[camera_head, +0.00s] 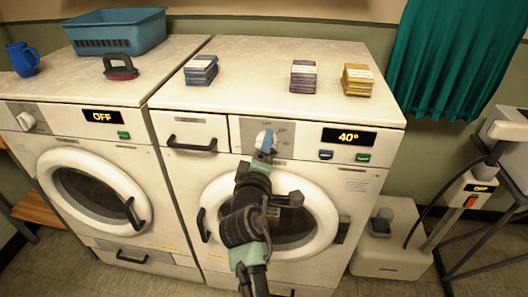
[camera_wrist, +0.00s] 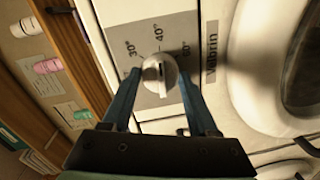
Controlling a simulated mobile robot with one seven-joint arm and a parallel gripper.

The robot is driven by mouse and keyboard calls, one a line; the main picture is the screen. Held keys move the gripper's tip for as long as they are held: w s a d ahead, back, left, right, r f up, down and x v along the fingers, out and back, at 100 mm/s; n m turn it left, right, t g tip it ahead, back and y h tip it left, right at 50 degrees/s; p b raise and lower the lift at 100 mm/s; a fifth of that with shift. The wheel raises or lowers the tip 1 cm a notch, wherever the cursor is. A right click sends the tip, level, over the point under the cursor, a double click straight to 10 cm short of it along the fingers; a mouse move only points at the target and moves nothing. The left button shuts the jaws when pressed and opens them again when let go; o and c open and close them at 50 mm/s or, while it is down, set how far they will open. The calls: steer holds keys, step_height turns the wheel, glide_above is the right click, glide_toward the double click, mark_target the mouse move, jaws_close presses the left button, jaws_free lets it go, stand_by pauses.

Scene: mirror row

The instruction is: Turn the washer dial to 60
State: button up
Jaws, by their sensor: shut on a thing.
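The washer dial (camera_wrist: 160,70) is a round white knob on a grey panel with the marks 30°, 40° and 60° around it. Its ridge points about at the 40° mark in the wrist view. My gripper (camera_wrist: 160,78) has its two blue fingers on either side of the dial and is shut on it. In the head view my gripper (camera_head: 266,143) reaches up to the right washer's panel and covers much of the dial (camera_head: 260,136). The right washer's display (camera_head: 348,137) reads 40°.
The left washer has its own dial (camera_head: 26,121) and a display (camera_head: 103,117) reading OFF. A drawer handle (camera_head: 192,145) sits left of the panel, with blue (camera_head: 326,155) and green (camera_head: 363,157) buttons to its right. Small stacks (camera_head: 201,70) stand on top.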

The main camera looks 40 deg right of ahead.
steer(key=m+b, duration=0.1)
steer(key=m, duration=0.1)
steer(key=m+b, duration=0.2)
steer(key=m, duration=0.1)
steer(key=shift+f+t, duration=0.2)
steer(key=shift+t, duration=0.1)
steer(key=m+b, duration=0.3)
steer(key=m, duration=0.2)
steer(key=shift+s+d+t, duration=0.1)
steer(key=shift+t, duration=0.2)
steer(key=shift+r+m, duration=0.1)
steer(key=shift+m, duration=0.3)
steer(key=o, duration=1.4)
steer(key=v, duration=1.3)
steer(key=shift+r, duration=0.2)
